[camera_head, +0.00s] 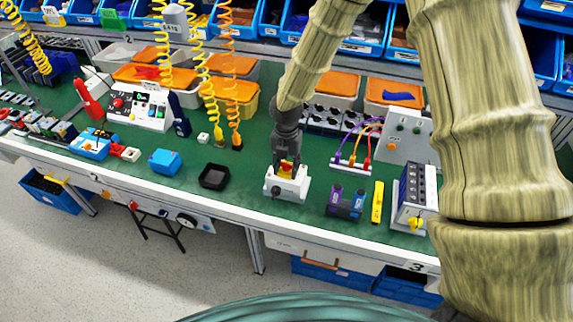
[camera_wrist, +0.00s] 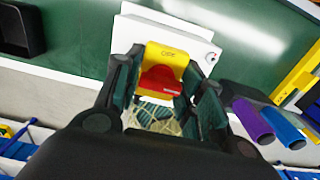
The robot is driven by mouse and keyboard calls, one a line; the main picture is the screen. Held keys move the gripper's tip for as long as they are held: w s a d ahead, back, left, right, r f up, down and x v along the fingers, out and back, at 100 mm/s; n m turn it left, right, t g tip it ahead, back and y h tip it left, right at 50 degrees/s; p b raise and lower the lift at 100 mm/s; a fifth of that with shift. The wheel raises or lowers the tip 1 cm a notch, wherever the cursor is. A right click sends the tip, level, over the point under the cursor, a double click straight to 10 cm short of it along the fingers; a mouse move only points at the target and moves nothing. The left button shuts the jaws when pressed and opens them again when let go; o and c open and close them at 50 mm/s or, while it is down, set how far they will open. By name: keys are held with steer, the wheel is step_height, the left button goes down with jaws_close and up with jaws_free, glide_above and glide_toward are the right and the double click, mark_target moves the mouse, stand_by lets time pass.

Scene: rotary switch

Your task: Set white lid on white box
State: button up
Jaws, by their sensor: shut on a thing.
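A white box-like body (camera_head: 287,187) sits near the front edge of the green bench, with a yellow and red rotary switch (camera_head: 287,170) on top. In the wrist view the white top (camera_wrist: 140,42) shows beneath the yellow switch plate (camera_wrist: 168,56) and red knob (camera_wrist: 160,80). I cannot tell where the lid ends and the box begins, or whether they touch all round. My gripper (camera_head: 287,160) points down over it. In the wrist view its fingers (camera_wrist: 162,90) stand on both sides of the switch, shut on it. The fingers partly hide the white edges.
A black open tray (camera_head: 214,177) and a blue box (camera_head: 165,162) lie to the left. Purple and blue cylinders in a holder (camera_head: 344,206), a yellow bar (camera_head: 377,202) and a panel unit (camera_head: 413,195) stand to the right. A cable panel (camera_head: 405,140) stands behind right.

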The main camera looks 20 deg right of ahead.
steer(key=o, duration=1.1)
steer(key=shift+o, duration=0.2)
step_height(320, 180, up, 12)
